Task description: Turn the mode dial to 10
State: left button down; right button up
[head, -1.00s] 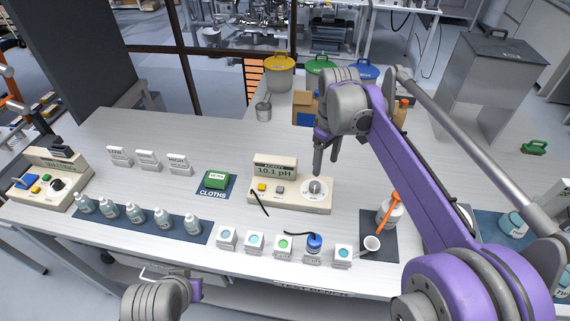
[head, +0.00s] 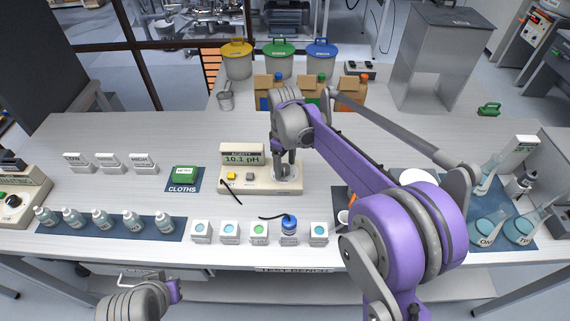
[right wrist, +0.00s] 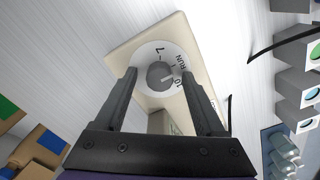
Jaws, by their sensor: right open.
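The pH meter (head: 232,180) is a cream box on the bench with a display reading 10.1 pH, a yellow button and a grey button. Its mode dial (right wrist: 160,75) is a grey knob on a white disc marked 7, RUN and 10. I cannot tell surely which mark the knob points to. My right gripper (right wrist: 159,76) is open, with one finger on each side of the knob. It also shows over the dial in the head view (head: 285,170), hiding most of it. Part of my left arm shows at the bottom left; its fingers are out of sight.
A green cloth pack (head: 184,173) lies left of the meter. Bottles (head: 103,220) line the left mat. Cardboard boxes (head: 312,97) and lidded bins (head: 279,65) stand behind.

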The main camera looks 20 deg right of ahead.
grip_shut()
dwell(0.4)
jog(key=shift+m, duration=0.4)
jog(key=m, duration=0.4)
jog(key=shift+m+b, duration=0.4)
jog(key=m, duration=0.6)
jog(key=shift+a, duration=0.1)
jog(key=shift+m, duration=0.3)
grip_release()
